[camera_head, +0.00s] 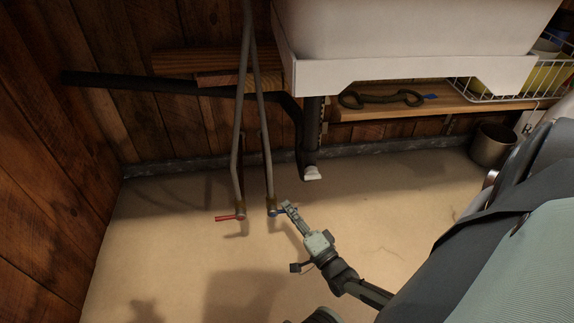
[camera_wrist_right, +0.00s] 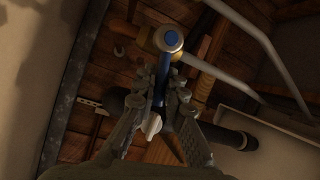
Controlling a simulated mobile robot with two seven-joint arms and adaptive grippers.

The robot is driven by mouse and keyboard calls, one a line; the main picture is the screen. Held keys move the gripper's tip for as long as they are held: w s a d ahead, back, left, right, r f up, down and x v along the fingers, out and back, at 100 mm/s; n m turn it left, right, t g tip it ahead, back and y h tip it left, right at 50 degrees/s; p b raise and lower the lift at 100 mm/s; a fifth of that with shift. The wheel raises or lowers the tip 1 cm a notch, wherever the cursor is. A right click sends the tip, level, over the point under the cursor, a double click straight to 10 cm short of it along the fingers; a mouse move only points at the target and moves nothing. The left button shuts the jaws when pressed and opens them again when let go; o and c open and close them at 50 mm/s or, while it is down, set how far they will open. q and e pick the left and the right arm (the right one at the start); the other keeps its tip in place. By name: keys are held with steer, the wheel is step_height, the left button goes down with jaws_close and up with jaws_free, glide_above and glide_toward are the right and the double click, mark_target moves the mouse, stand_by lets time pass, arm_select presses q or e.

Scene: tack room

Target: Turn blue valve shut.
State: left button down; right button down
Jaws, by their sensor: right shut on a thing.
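The blue valve (camera_head: 275,212) sits at the lower end of the right-hand grey pipe in the head view. In the right wrist view its blue lever (camera_wrist_right: 163,68) runs down from a round blue-centred cap (camera_wrist_right: 171,40) on a brass body. My right gripper (camera_head: 288,208) reaches up to the valve from the lower right. In the wrist view its two fingers (camera_wrist_right: 158,95) are closed around the blue lever, one on each side. The lever's far end is partly hidden between the fingers. My left gripper is not in view.
A red-handled valve (camera_head: 230,217) sits just left on the neighbouring pipe. A white sink (camera_head: 410,40) hangs above, with a dark drain pipe (camera_head: 310,140) below it. A shelf (camera_head: 450,103) and a metal bucket (camera_head: 491,146) are at right. The floor (camera_head: 180,250) around the valves is clear.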

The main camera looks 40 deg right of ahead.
steer(key=shift+f+m, duration=0.25)
steer(key=shift+m, duration=0.35)
steer(key=c, duration=1.6)
jaws_free()
steer(key=shift+s, duration=0.15)
steer(key=s, duration=0.4)
steer(key=s+f, duration=0.1)
steer(key=s, duration=0.2)
steer(key=shift+a, duration=0.4)
steer(key=shift+r, duration=0.1)
